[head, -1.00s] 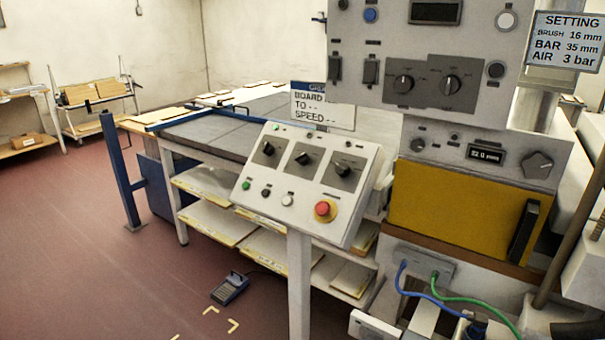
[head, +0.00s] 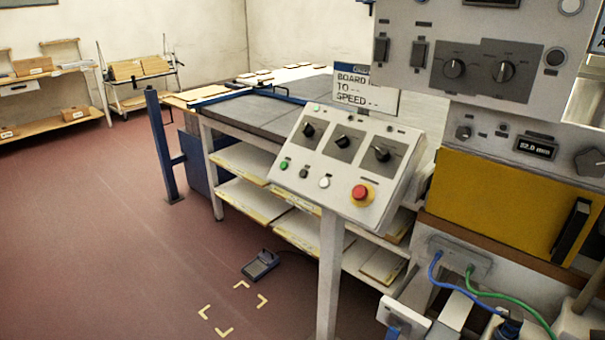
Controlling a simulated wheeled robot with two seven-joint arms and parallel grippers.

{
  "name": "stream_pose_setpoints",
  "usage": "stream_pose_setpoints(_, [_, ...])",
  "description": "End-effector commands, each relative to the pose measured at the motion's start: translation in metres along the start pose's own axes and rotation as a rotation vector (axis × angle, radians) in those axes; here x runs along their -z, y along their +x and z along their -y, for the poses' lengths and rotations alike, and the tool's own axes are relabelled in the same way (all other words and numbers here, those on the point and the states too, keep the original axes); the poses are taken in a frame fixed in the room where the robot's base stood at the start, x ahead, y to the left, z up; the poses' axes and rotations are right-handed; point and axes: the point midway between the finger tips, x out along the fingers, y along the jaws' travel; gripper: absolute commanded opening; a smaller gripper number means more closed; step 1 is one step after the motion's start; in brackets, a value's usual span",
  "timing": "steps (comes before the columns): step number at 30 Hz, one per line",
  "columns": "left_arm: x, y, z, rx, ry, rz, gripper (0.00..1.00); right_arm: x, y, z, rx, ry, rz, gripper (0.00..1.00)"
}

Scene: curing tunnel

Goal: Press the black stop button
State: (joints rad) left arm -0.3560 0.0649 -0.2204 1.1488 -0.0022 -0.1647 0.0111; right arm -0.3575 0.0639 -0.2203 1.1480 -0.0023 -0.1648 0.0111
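The control box (head: 343,200) stands on a grey post in the middle of the head view, its sloped panel facing me. The black button (head: 304,173) sits in its lower row, between a green button (head: 284,165) on the left and a white button (head: 324,182) on the right. A red mushroom button (head: 360,192) on a yellow base is further right. Three black rotary knobs are above this row. Neither of my grippers shows in the view.
A larger machine panel (head: 480,60) with a yellow cover (head: 498,208) stands right of the control box. A table with shelves (head: 240,162) is behind it, and a blue post (head: 160,145) to the left. A foot pedal (head: 261,265) lies on the floor. The floor at left is clear.

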Motion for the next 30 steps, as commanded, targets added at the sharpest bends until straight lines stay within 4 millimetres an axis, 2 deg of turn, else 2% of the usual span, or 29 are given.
stream_pose_setpoints(1, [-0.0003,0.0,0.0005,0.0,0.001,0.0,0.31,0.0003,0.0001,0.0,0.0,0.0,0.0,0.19])
stream_pose_setpoints(3, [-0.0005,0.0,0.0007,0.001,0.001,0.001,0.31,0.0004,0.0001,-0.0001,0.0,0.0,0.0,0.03])
stream_pose_setpoints(4, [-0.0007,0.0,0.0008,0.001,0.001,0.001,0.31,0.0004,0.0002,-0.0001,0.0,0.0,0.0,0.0])
stream_pose_setpoints(30, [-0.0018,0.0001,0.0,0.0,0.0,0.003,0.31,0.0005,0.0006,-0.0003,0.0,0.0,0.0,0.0])
